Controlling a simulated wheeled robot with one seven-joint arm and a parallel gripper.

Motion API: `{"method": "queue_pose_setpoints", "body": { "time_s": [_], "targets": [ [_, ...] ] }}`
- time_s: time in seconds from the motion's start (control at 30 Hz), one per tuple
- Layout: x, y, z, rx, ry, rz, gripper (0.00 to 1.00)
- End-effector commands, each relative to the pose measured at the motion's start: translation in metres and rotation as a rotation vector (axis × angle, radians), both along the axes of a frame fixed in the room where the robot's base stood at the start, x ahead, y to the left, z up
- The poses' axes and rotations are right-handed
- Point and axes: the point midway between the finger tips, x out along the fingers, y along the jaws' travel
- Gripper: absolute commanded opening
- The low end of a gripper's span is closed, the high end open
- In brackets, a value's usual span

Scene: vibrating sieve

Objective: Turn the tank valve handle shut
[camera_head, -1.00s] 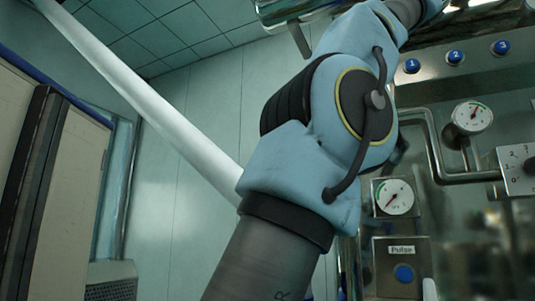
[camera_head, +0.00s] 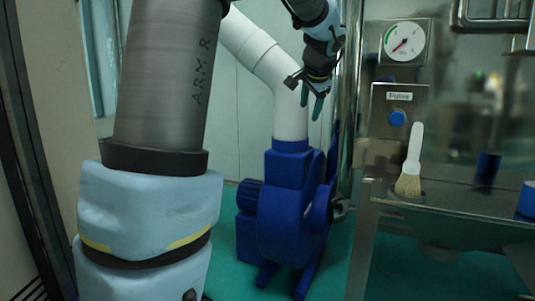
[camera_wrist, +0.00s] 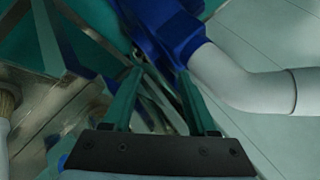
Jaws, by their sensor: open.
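I cannot make out the tank valve handle in either view. My gripper (camera_head: 311,101) hangs in the air with its green fingers pointing down, in front of the white pipe and left of the steel post. In the wrist view my gripper (camera_wrist: 160,88) is open, with nothing between its fingers. Beyond the fingertips there are the blue blower (camera_wrist: 170,25) and the white pipe (camera_wrist: 240,80).
The blue blower (camera_head: 290,215) stands on the green floor (camera_head: 335,275) below my gripper. To the right, a steel bench (camera_head: 450,205) carries a white-handled brush (camera_head: 412,165). Above it are a gauge (camera_head: 404,41) and a blue button (camera_head: 397,118). A cabinet edge stands at left.

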Motion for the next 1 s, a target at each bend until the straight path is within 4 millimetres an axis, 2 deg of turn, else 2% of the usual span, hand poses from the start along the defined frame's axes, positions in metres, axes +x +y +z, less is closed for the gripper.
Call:
{"method": "queue_pose_setpoints", "body": {
  "time_s": [0.03, 0.1, 0.17, 0.3, 0.4, 0.5, 0.6, 0.7, 1.0],
  "targets": [
    [-0.011, 0.024, -0.029, -0.031, 0.066, 0.060, 0.58],
    [-0.030, 0.052, -0.068, -0.086, 0.151, 0.144, 0.58],
    [-0.051, 0.075, -0.099, -0.134, 0.222, 0.225, 0.58],
    [-0.110, 0.125, -0.165, -0.248, 0.373, 0.435, 0.58],
    [-0.157, 0.152, -0.202, -0.322, 0.463, 0.592, 0.58],
    [-0.198, 0.170, -0.228, -0.380, 0.527, 0.726, 0.58],
    [-0.227, 0.181, -0.244, -0.418, 0.567, 0.820, 0.58],
    [-0.242, 0.185, -0.251, -0.437, 0.586, 0.871, 0.58],
    [-0.246, 0.186, -0.253, -0.442, 0.591, 0.881, 0.58]
  ]
}}
